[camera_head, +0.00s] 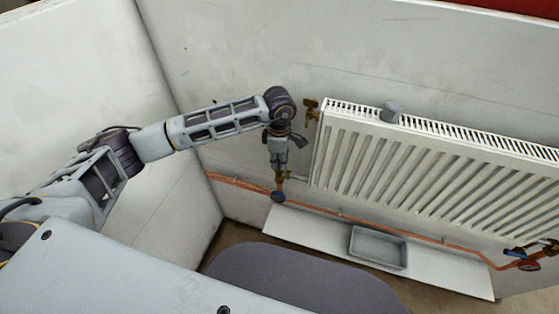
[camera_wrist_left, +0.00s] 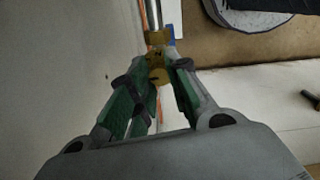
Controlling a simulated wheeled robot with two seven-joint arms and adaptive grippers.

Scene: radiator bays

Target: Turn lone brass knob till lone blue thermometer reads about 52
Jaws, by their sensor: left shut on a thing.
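My left gripper (camera_head: 280,168) points down beside the left end of the radiator. In the left wrist view its green-padded fingers (camera_wrist_left: 155,82) are shut on the brass knob (camera_wrist_left: 157,62). A little of the brass (camera_head: 284,177) shows at the fingertips in the head view. A round blue thing (camera_head: 278,196), seemingly the blue thermometer, sits just below on the copper pipe. Part of it shows behind the brass in the left wrist view (camera_wrist_left: 171,40). Its face is too small to read. My right gripper is in neither view.
The white radiator (camera_head: 400,165) stands close to the right, with a grey cylinder (camera_head: 390,111) on top and a brass fitting (camera_head: 311,106) at its upper corner. A grey tray (camera_head: 378,264) lies below. Blue (camera_head: 515,251) and red (camera_head: 529,265) fittings sit at far right.

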